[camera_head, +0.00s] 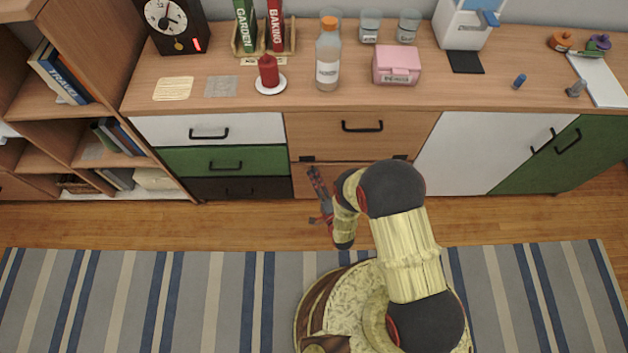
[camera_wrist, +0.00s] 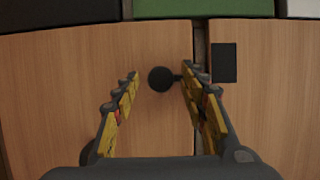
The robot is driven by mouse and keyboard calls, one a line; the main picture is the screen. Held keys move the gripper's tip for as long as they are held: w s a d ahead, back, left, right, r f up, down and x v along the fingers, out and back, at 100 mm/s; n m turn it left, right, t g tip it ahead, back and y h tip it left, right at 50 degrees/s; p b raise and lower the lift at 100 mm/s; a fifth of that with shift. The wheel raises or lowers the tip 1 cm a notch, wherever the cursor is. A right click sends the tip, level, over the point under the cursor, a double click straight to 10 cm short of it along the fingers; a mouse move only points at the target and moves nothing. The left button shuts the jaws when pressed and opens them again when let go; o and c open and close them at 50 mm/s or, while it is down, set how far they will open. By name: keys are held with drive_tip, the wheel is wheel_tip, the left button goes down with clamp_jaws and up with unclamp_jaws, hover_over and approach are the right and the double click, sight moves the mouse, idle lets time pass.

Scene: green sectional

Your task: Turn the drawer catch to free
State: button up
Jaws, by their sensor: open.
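The catch (camera_wrist: 160,79) is a round black knob on a wooden front in the wrist view. A short dark stub runs from its right side toward the right finger, which hides the stub's far end. A black plate (camera_wrist: 224,63) sits on the neighbouring wooden front, across a narrow gap. My gripper (camera_wrist: 160,74) is open, with one yellow finger on each side of the knob; contact is not clear. In the head view my gripper (camera_head: 316,184) is before the lower wooden front (camera_head: 365,180), below the upper wooden drawer (camera_head: 358,137). The knob cannot be made out there.
White (camera_head: 255,127), green (camera_head: 256,160) and dark (camera_head: 265,188) drawers stand left of the wooden fronts. White and green doors are at right. The counter above holds a bottle (camera_head: 328,65), a red candle (camera_head: 268,72) and a pink box (camera_head: 397,64). A striped rug covers the floor.

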drive_tip(key=shift+w, duration=0.1)
drive_tip(key=shift+c, duration=0.9)
clamp_jaws()
drive_tip(key=shift+r+n, duration=0.1)
drive_tip(key=shift+n, duration=0.2)
drive_tip(key=n+g+h+p, duration=0.1)
drive_tip(key=n+h, duration=0.1)
drive_tip(key=n, duration=0.2)
drive_tip(key=n+g+h+p, duration=0.1)
drive_tip(key=n+h, duration=0.1)
drive_tip(key=n, duration=0.2)
drive_tip(key=n+g+h+p, duration=0.1)
drive_tip(key=n+h, duration=0.1)
drive_tip(key=n, duration=0.2)
drive_tip(key=shift+a+r+n+h, duration=0.2)
drive_tip(key=shift+a+n+h, duration=0.1)
drive_tip(key=shift+a, duration=0.1)
idle(0.4)
